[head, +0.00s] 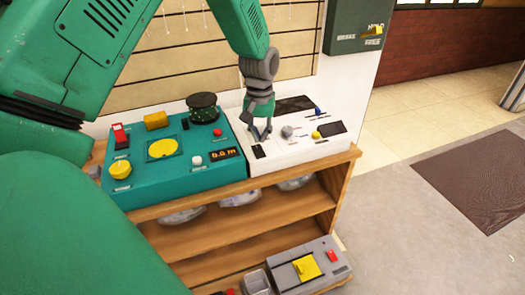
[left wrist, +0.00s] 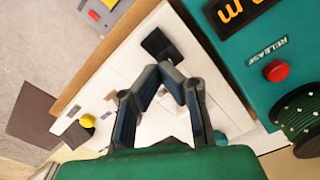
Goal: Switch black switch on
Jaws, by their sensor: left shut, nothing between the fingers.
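A white panel box (head: 300,146) stands on the wooden shelf unit. A small black switch (head: 258,152) sits at its front left corner; it also shows in the left wrist view (left wrist: 160,45), just beyond my fingertips. I cannot tell which way it is set. My left gripper (head: 262,138) points down over the white panel, right above and behind the black switch. In the left wrist view its fingertips (left wrist: 165,75) meet with nothing between them. They look close to the switch, but I cannot tell whether they touch it. My right gripper is not in view.
A teal control box (head: 150,185) with a red button (left wrist: 276,71) and black spool (head: 203,108) adjoins on the left. The white panel also has a yellow knob (head: 316,135) and a blue lever (head: 318,111). A grey box (head: 316,268) lies lower. Open floor lies right.

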